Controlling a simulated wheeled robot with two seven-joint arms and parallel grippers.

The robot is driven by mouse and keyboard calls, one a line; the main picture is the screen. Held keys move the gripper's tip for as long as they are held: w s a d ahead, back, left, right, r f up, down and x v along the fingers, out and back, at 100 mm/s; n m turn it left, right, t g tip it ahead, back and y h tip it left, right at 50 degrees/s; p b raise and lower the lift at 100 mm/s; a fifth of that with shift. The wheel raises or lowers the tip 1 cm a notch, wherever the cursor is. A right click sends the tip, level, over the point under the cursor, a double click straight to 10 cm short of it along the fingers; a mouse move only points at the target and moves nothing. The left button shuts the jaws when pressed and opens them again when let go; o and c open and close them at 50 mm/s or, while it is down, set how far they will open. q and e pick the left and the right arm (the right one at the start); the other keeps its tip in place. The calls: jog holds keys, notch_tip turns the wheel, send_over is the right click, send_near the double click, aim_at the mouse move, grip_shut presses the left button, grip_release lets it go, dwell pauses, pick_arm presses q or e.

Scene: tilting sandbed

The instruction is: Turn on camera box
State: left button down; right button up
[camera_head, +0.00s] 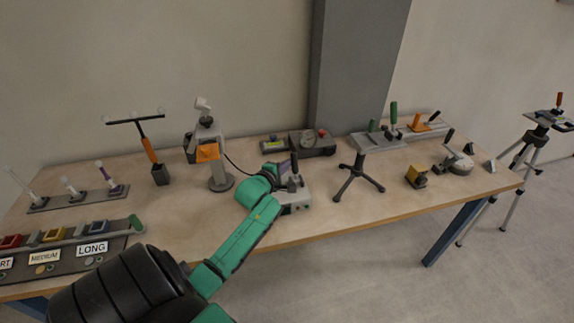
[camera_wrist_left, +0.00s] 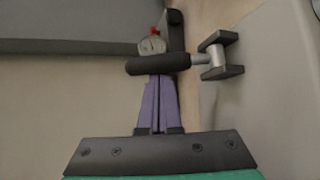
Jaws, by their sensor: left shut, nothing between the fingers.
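A light grey box (camera_head: 300,197) with an upright black-handled lever (camera_head: 294,172) stands near the front middle of the table. A dark cable runs to it from the camera (camera_head: 205,140) on the grey stand; I take this box to be the camera box. My left gripper (camera_head: 283,168) is at the lever's left side. In the left wrist view the purple fingers (camera_wrist_left: 157,102) are shut and empty, with their tips at the black handle (camera_wrist_left: 158,65); I cannot tell if they touch. The handle's metal shaft ends in a dark bracket (camera_wrist_left: 221,55). My right gripper is not in view.
A dark box with a round gauge (camera_head: 308,140) and red button stands behind the lever. A small tripod stand (camera_head: 358,182) is to the right. An orange-handled T-shaped tool (camera_head: 150,150) and labelled trays (camera_head: 75,255) are left. Bare tabletop lies left of my forearm.

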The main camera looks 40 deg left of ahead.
aim_at(296, 163)
pick_arm(q)
jog(key=shift+d, duration=0.1)
jog(key=shift+s+d+m+t+y+b, duration=0.3)
jog(key=shift+m+t+y+b, duration=0.15)
jog(key=shift+b, duration=0.3)
jog(key=d+m+t+b, duration=0.1)
jog(key=b, duration=0.1)
jog(key=s+m+t+b, duration=0.1)
jog(key=t+b, duration=0.1)
jog(key=d+m+t+b, duration=0.1)
jog(key=m+b, duration=0.1)
jog(key=shift+s+d+f+t+y+b, duration=0.1)
jog(key=shift+s+d+t+y+b, duration=0.2)
jog(key=shift+s+y+b, duration=0.1)
jog(key=shift+s+d+m+t+h+b, duration=0.3)
jog(key=shift+d+m+t+b, duration=0.15)
jog(key=shift+m+t+b, duration=0.6)
